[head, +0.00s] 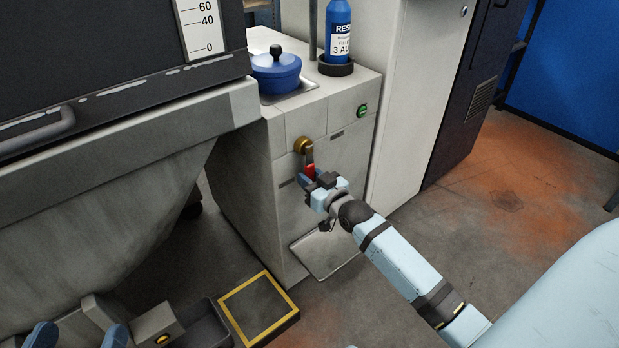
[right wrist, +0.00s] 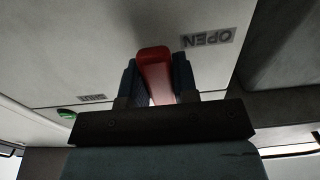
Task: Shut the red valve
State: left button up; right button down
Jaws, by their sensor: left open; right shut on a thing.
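The red valve has a brass hub (head: 302,145) on the front of the grey cabinet, with a red lever (head: 310,171) pointing down from it. My right gripper (head: 317,179) is shut on the red lever. In the right wrist view the lever (right wrist: 155,68) sits between the two fingers, its hub out of sight. An upside-down OPEN label (right wrist: 208,38) is beside the lever; a small label, seemingly SHUT (right wrist: 92,98), is farther off near the green button. My left gripper (head: 80,336) is open and empty at the bottom left, partly cut off, away from the valve.
A green button (head: 362,110) is on the cabinet's upper right. A blue pot (head: 276,72) and a blue bottle (head: 338,30) stand on top. A large grey machine (head: 110,170) fills the left. A yellow-edged step (head: 258,308) is on the floor. Floor at right is clear.

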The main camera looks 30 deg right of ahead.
aim_at(328, 133)
pick_arm(q)
jog(key=shift+r, duration=0.1)
pick_arm(e)
jog(key=shift+d, duration=0.1)
